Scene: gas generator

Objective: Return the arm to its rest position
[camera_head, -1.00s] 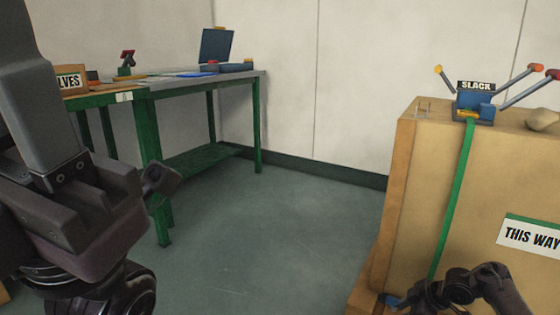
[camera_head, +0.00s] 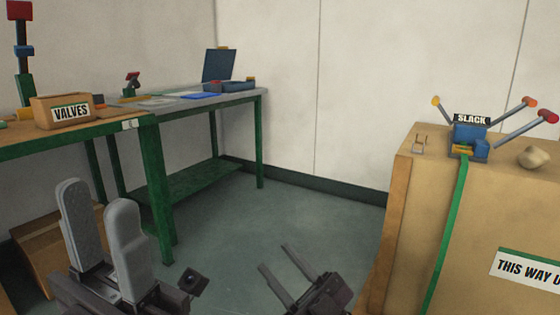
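My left gripper (camera_head: 99,222) is at the lower left, in front of the green workbench, with its two thick grey fingers pointing up. A narrow gap shows between the fingers and nothing is seen in it. My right gripper (camera_head: 278,258) is at the bottom middle, over the floor and left of the large crate. Its two thin fingers stand apart with nothing between them. Most of both arms lies below the picture.
The green workbench (camera_head: 158,190) at left bears a box labelled VALVES (camera_head: 62,112). At right stands a large crate (camera_head: 495,210) with a green strap (camera_head: 447,225) and a blue ratchet marked SLACK (camera_head: 470,138). Open floor (camera_head: 300,215) lies between them.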

